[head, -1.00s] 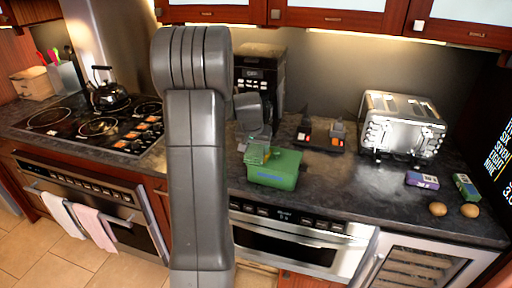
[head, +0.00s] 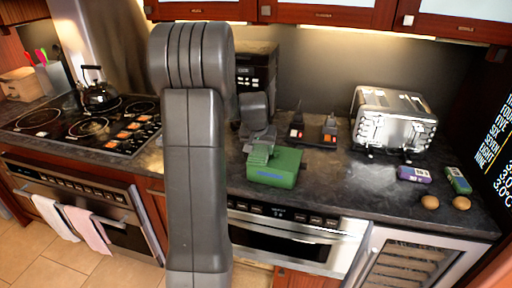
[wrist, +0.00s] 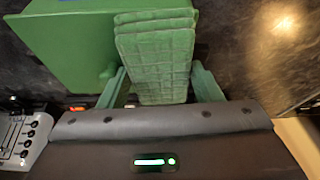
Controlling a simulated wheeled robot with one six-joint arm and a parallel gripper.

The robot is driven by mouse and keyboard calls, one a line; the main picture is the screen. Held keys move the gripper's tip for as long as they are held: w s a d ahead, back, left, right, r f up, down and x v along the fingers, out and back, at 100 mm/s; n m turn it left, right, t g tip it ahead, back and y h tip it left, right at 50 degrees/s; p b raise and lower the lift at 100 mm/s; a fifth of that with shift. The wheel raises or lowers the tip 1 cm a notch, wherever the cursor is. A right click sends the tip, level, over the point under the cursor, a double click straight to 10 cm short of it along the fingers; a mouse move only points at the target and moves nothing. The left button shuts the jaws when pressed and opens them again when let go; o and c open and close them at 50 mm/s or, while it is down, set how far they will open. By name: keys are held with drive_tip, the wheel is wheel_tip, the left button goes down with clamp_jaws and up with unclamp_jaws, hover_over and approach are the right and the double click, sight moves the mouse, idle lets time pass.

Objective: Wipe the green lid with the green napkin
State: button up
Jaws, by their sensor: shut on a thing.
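The green lid (head: 282,172) is a blocky green piece with blue marking on its front, on the dark counter below the coffee maker. It fills the upper left of the wrist view (wrist: 60,45). The folded, ribbed green napkin (head: 259,155) is at its upper left part. My gripper (wrist: 158,78) is shut on the napkin (wrist: 155,55), with a green finger on each side. The napkin overlaps the lid's edge in the wrist view; I cannot tell how firmly they touch. In the head view my arm hides the area left of the lid.
A coffee maker (head: 257,75) stands behind my gripper. A silver toaster (head: 395,122) is at the right, with a purple box (head: 415,174), a green box (head: 458,180) and two brown eggs (head: 430,202) before it. The stove (head: 85,125) is at the left. Counter right of the lid is clear.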

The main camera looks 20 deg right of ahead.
drive_tip(key=shift+w+a, duration=0.1)
drive_tip(key=shift+w+a+f, duration=0.1)
drive_tip(key=shift+w+a, duration=0.15)
drive_tip(key=shift+w, duration=0.4)
drive_tip(key=shift+w+a, duration=0.25)
drive_tip(key=shift+w, duration=0.45)
drive_tip(key=shift+w+a+f, duration=0.1)
drive_tip(key=shift+w+a, duration=0.15)
drive_tip(key=shift+w, duration=0.4)
drive_tip(key=shift+s+d+r, duration=0.1)
drive_tip(key=shift+s+d, duration=1.25)
drive_tip(key=shift+d, duration=0.2)
drive_tip(key=shift+b, duration=0.3)
drive_tip(key=shift+a, duration=0.1)
drive_tip(key=shift+w+a, duration=1.35)
drive_tip(key=shift+a, duration=0.15)
